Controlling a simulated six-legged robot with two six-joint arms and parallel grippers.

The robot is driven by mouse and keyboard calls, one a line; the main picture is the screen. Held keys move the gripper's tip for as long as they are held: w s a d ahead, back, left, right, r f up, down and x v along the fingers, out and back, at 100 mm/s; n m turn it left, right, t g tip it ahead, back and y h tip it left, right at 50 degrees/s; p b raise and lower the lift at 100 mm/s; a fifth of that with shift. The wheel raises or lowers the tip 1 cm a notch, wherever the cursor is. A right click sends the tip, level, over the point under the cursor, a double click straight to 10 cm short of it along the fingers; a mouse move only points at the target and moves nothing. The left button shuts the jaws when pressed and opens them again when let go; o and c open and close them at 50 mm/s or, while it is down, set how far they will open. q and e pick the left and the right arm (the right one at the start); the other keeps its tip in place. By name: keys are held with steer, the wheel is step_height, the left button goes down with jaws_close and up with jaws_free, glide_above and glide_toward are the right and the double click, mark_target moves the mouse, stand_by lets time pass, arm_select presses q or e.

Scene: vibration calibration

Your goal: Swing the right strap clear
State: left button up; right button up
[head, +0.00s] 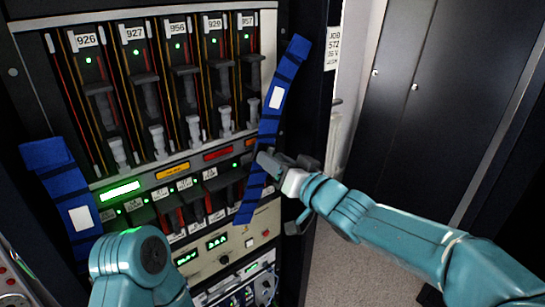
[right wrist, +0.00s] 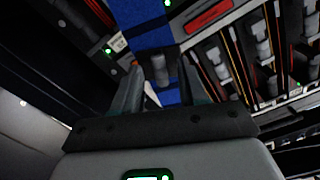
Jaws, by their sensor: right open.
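The right strap (head: 278,97) is a blue band with darker stripes and a white patch. It hangs slanted down the right edge of the equipment rack, and it also shows at the top of the right wrist view (right wrist: 145,20). My right gripper (head: 274,163) is at the lower half of this strap, with its fingertips over or beside it. In the right wrist view its jaws (right wrist: 160,82) are apart, with blue strap showing beyond and between them. I cannot tell whether they touch it. My left gripper is out of view; only part of my left arm shows.
A second blue strap (head: 65,185) hangs at the rack's left edge. The rack (head: 165,170) holds numbered modules with levers and green lights. Dark cabinets (head: 435,90) stand at the right, with open grey floor (head: 350,265) before them.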

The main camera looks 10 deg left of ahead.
mark_target(312, 152)
steer(key=shift+w+r, duration=0.1)
steer(key=shift+a, duration=0.15)
steer(key=shift+a, duration=0.1)
steer(key=c, duration=0.4)
steer(key=shift+w, duration=0.1)
jaws_close()
steer(key=w+d+n+p, duration=0.2)
steer(key=w, duration=0.1)
steer(key=w+d+f+n+p, duration=0.1)
steer(key=w+d+p, duration=0.1)
steer(key=w, duration=0.1)
steer(key=w+d+f+n+p, duration=0.1)
steer(key=w+d+n+p, duration=0.1)
steer(key=d, duration=0.1)
steer(key=shift+w+n+p, duration=0.3)
steer(key=shift+w+p, duration=0.1)
steer(key=shift+w+d+f, duration=0.1)
steer(key=shift+w+d, duration=0.05)
